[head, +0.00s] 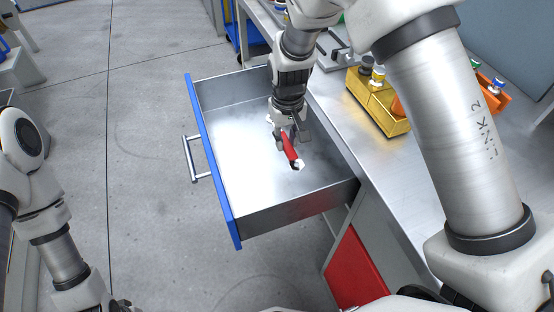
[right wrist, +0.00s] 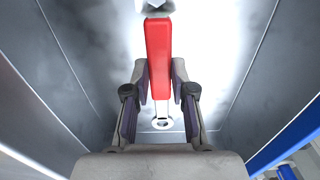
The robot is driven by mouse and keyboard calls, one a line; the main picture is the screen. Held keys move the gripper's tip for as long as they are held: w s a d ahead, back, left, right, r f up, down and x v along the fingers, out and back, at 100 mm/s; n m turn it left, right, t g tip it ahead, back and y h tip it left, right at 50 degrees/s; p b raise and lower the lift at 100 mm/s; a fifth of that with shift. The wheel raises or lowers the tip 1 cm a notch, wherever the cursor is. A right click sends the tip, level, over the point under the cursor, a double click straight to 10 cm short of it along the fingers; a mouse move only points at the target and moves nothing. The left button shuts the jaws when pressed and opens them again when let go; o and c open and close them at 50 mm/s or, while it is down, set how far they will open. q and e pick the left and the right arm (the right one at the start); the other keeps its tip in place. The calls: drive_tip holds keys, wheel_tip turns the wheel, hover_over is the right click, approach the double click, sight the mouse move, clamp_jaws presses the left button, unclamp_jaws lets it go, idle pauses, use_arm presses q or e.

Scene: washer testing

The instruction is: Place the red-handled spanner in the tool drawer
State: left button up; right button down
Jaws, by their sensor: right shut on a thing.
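The red-handled spanner (head: 291,150) is in my right gripper (head: 289,138), whose fingers are shut on its red handle. In the right wrist view the red handle (right wrist: 158,55) lies between the two fingers (right wrist: 160,100), with a ring end below and a metal end at the top edge. The tool drawer (head: 238,225) is pulled open, with a blue front and a grey metal inside. The gripper and spanner are over the drawer's inside, between its walls. I cannot tell whether the spanner touches the drawer floor. My left gripper is not clearly in view; only part of my left arm shows at the lower left.
A steel workbench (head: 345,125) stands to the right of the drawer. A yellow bin (head: 385,112) with bottles and an orange holder (head: 490,97) stand on it. The drawer's floor is otherwise bare.

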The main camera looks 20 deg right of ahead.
sight(287, 143)
wheel_tip(287, 143, down, 9)
drive_tip(key=shift+d+r, duration=0.15)
drive_tip(key=shift+s, duration=0.1)
drive_tip(key=c, duration=1)
unclamp_jaws()
wheel_tip(287, 143, up, 12)
drive_tip(key=shift+r+p, duration=0.1)
drive_tip(key=shift+p, duration=0.2)
